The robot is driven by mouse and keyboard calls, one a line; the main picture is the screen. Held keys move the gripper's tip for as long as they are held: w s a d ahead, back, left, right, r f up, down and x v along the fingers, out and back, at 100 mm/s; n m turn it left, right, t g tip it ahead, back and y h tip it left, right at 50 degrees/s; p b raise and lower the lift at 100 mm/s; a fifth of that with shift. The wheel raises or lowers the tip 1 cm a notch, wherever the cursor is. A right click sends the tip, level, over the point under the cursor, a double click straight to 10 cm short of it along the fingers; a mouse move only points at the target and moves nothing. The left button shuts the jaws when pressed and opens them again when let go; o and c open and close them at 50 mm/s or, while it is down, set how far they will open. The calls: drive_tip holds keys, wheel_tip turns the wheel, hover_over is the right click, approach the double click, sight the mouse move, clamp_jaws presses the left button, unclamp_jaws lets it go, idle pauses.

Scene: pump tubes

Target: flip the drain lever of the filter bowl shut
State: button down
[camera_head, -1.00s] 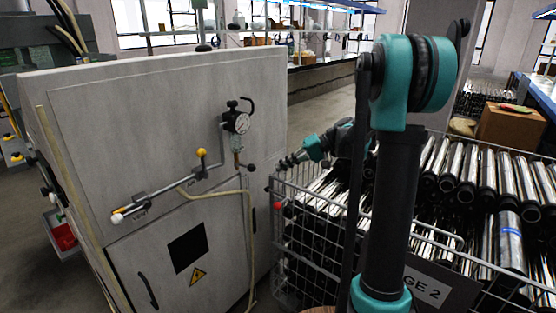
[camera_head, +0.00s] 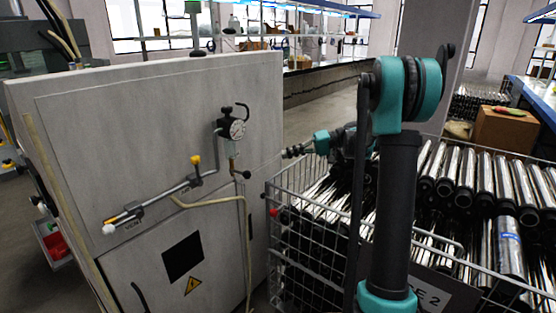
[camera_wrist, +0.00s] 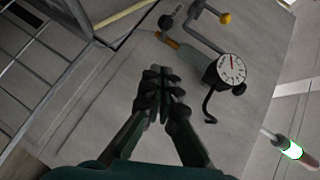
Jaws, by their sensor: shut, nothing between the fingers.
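The filter bowl (camera_head: 233,148) hangs under the round pressure gauge (camera_head: 237,130) on the grey cabinet's front. At its lower end the drain lever sticks out to the right and ends in a black knob (camera_head: 246,174). In the wrist view the bowl (camera_wrist: 188,55) lies tilted at the upper middle, with a brown lower end and the lever's black knob (camera_wrist: 165,22) beyond it. My gripper (camera_head: 286,153) is shut and empty, apart from the lever, to its right and higher in the head view. Its fingers (camera_wrist: 160,84) also show in the wrist view, below the bowl.
A pipe with a yellow-knobbed valve (camera_head: 195,160) and a white-knobbed handle (camera_head: 109,229) runs left of the bowl. A yellowish hose (camera_head: 246,235) hangs down the cabinet. A wire cage (camera_head: 268,225) of metal tubes stands close on the right. A black hook sits beside the gauge.

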drive_tip(key=s+x, duration=0.2)
drive_tip(key=x, duration=0.9)
drive_tip(key=shift+s+f, duration=0.35)
drive_tip(key=shift+f, duration=0.15)
drive_tip(key=shift+s+m+t, duration=0.3)
drive_tip(key=shift+t, duration=0.2)
